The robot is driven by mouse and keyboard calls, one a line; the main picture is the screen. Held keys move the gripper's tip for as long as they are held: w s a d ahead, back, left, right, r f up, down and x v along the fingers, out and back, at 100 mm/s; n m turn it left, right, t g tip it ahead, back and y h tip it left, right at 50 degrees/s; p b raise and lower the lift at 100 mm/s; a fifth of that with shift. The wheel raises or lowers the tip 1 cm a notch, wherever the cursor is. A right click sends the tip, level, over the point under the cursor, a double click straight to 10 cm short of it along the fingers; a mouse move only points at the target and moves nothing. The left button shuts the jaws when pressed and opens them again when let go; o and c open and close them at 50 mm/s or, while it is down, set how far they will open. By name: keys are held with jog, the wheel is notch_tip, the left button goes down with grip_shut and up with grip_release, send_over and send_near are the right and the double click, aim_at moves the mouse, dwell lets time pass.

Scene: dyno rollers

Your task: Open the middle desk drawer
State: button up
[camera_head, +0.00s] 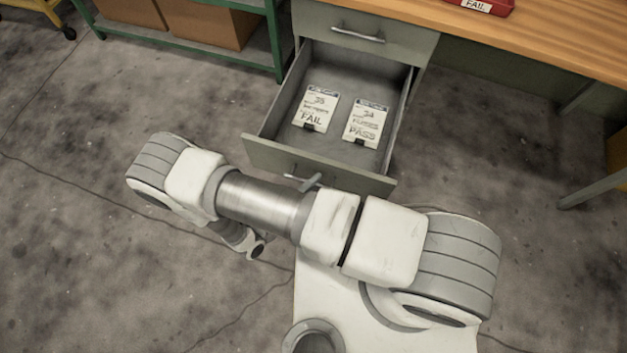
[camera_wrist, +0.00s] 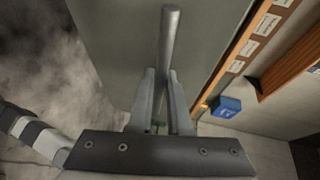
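The desk drawer (camera_head: 320,160) below the top one is pulled well out in the head view. Two printed cards lie flat in it, a FAIL card (camera_head: 316,110) on the left and a PASS card (camera_head: 366,124) on the right. Its handle (camera_head: 304,182) on the front panel is partly covered by my arm. In the wrist view the handle bar (camera_wrist: 168,45) runs between the two fingers of my gripper (camera_wrist: 162,75), which are closed against it. The grey drawer front (camera_wrist: 112,40) lies behind the bar. In the head view my arm hides the fingers.
The top drawer (camera_head: 375,40) with its own handle is shut. A red item marked FAIL (camera_head: 480,6) lies on the wooden desktop (camera_head: 530,30). A green shelf (camera_head: 200,50) with cardboard boxes stands at left. A blue box (camera_wrist: 226,107) shows in the wrist view. The concrete floor at left is clear.

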jog(key=o, duration=0.4)
jog(key=shift+c, duration=0.2)
jog(key=p+v, duration=0.1)
jog(key=v, duration=1.6)
jog(key=shift+s, duration=0.2)
jog(key=shift+a+r, duration=0.1)
jog(key=shift+a, duration=0.05)
